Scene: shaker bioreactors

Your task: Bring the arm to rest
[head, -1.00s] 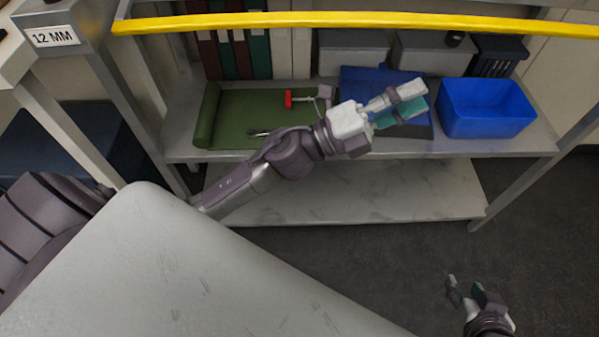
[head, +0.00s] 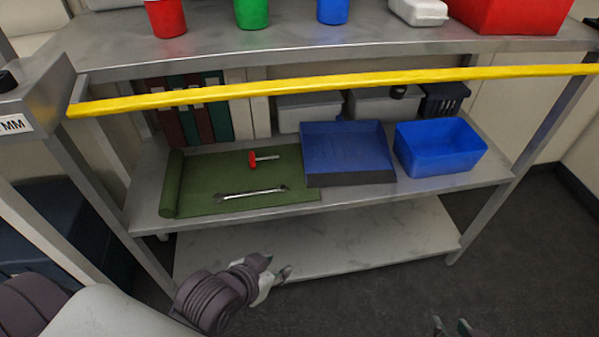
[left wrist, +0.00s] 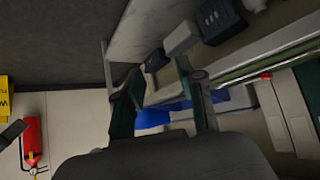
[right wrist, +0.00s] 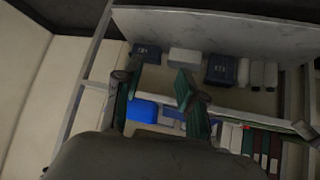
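My left gripper (head: 275,279) is in the lower middle of the head view, in front of the shelf unit and below the middle shelf. In the left wrist view its two fingers (left wrist: 165,105) are apart with nothing between them. My right gripper (head: 452,328) shows only its fingertips at the bottom edge of the head view. In the right wrist view its fingers (right wrist: 152,100) are spread and empty. A green mat (head: 210,180) on the middle shelf bears a red-handled screwdriver (head: 253,159) and a wrench (head: 250,193).
A blue tray (head: 345,150) and a blue bin (head: 440,148) stand right of the mat. A yellow bar (head: 330,82) runs across the shelf front. Red, green and blue containers stand on the top shelf (head: 300,45). The floor (head: 390,300) at the right is clear.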

